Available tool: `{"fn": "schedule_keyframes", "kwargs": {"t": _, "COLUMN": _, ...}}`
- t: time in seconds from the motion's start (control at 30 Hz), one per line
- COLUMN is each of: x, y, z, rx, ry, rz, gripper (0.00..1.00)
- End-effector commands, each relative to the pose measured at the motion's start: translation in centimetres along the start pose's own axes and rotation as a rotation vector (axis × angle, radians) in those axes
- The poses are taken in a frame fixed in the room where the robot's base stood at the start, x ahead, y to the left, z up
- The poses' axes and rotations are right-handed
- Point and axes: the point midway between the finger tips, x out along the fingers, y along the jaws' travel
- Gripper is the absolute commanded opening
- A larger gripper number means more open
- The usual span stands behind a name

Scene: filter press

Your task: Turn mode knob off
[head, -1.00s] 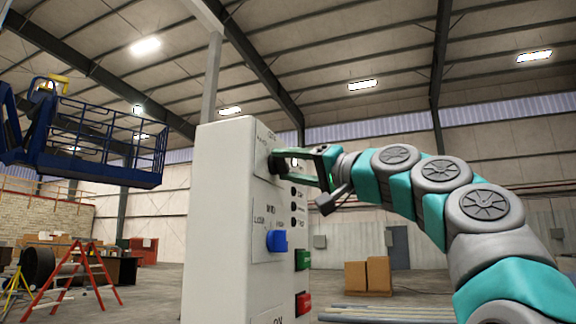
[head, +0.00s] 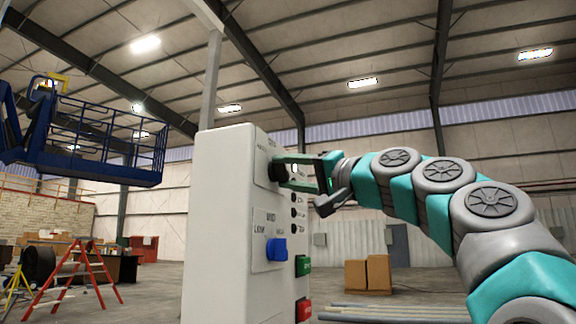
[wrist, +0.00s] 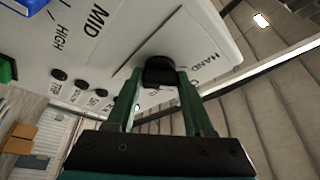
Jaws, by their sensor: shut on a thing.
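The black mode knob (head: 277,169) sits on the upper part of the white control panel (head: 222,230), beside printed labels. My gripper (head: 284,171) reaches in from the right and its green fingers are shut on the knob. In the wrist view the knob (wrist: 159,72) lies between the two fingertips (wrist: 158,80), on a plate with the word HAND partly readable. The fingers and the steep angle hide much of the knob, and I cannot tell its exact setting.
Below the knob are a blue selector knob (head: 277,250), a green button (head: 303,266) and a red button (head: 303,310). Small black round parts (wrist: 81,86) line the panel near my fingers. Cardboard boxes (head: 368,273) stand behind; a red ladder (head: 72,280) is at left.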

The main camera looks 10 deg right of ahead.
Motion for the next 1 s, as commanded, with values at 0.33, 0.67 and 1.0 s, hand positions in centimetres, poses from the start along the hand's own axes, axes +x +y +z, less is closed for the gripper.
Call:
{"fn": "schedule_keyframes", "kwargs": {"t": 0.33, "x": 0.11, "y": -0.16, "z": -0.13, "rx": 0.263, "ry": 0.001, "rz": 0.114, "gripper": 0.00}}
{"fn": "schedule_keyframes", "kwargs": {"t": 0.67, "x": 0.09, "y": -0.30, "z": -0.22, "rx": 0.425, "ry": 0.003, "rz": 0.178, "gripper": 0.00}}
{"fn": "schedule_keyframes", "kwargs": {"t": 1.0, "x": 0.07, "y": -0.42, "z": -0.21, "rx": 0.505, "ry": 0.003, "rz": 0.211, "gripper": 0.00}}
